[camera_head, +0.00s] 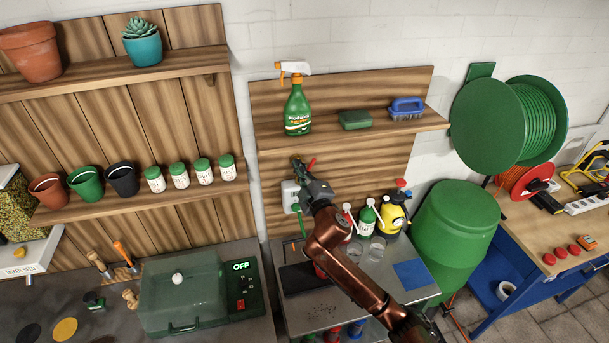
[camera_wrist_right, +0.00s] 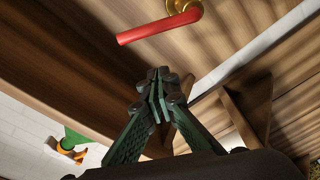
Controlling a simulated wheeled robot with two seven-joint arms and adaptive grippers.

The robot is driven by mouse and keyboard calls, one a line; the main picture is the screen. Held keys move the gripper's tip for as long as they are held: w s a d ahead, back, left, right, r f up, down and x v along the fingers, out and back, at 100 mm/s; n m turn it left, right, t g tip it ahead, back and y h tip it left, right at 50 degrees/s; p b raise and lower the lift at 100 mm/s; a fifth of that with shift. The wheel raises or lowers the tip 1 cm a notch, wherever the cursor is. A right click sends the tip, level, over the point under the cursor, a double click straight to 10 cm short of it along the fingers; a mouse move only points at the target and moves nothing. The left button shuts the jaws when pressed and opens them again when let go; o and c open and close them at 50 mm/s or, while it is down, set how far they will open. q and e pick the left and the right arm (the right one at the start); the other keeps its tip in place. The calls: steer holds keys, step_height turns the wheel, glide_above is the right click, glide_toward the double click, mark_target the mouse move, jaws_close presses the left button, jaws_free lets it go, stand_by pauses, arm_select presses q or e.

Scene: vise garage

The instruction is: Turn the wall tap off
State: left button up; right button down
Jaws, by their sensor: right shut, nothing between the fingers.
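The wall tap shows a red lever (camera_head: 312,163) against the wooden back panel under the middle shelf. In the right wrist view the red lever (camera_wrist_right: 160,26) reaches left and slightly down from a brass fitting (camera_wrist_right: 182,6) at the top edge. My right gripper (camera_head: 300,168) is right at the tap in the head view and hides most of its body. In the wrist view my right gripper (camera_wrist_right: 158,78) is shut and empty, its tips pointing toward the lever with a visible gap. Whether water runs cannot be told. My left gripper is out of view.
A shelf (camera_head: 349,129) with a spray bottle (camera_head: 298,109), a sponge (camera_head: 355,119) and a brush (camera_head: 406,108) hangs above my gripper. A white wall box (camera_head: 289,194) is just left. Bottles and glasses stand on the metal bench (camera_head: 326,316) below my arm.

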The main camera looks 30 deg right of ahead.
mark_target(311, 166)
steer(key=shift+s+d+f+p, duration=0.15)
steer(key=shift+d+f, duration=0.15)
steer(key=shift+d, duration=0.2)
steer(key=shift+d+f+p, duration=0.1)
steer(key=shift+d+f, duration=0.25)
steer(key=shift+d, duration=0.2)
steer(key=shift+s+d+f+p, duration=0.15)
steer(key=shift+d+f, duration=0.15)
steer(key=shift+d, duration=0.2)
steer(key=shift+d+f+m, duration=0.1)
steer(key=shift+d+m, duration=0.15)
steer(key=shift+m, duration=0.15)
steer(key=shift+s+d+f+m+b, duration=0.15)
steer(key=shift+d+m+b, duration=0.1)
steer(key=shift+m, duration=0.4)
steer(key=shift+d+f+m+b, duration=0.1)
steer(key=shift+d+m, duration=0.15)
steer(key=shift+m, duration=0.4)
steer(key=shift+s+d+f+m+h, duration=0.1)
steer(key=shift+d+f+m+h, duration=0.4)
steer(key=shift+m, duration=1.25)
steer(key=shift+s+d+f+m+h, duration=0.1)
steer(key=shift+d+f+m+h, duration=0.35)
steer(key=shift+m, duration=1.25)
steer(key=shift+s+d+f+m+h, duration=0.1)
steer(key=shift+d+f+m+h, duration=0.45)
steer(key=shift+m, duration=1.2)
steer(key=shift+a+f, duration=0.1)
steer(key=shift+f, duration=0.05)
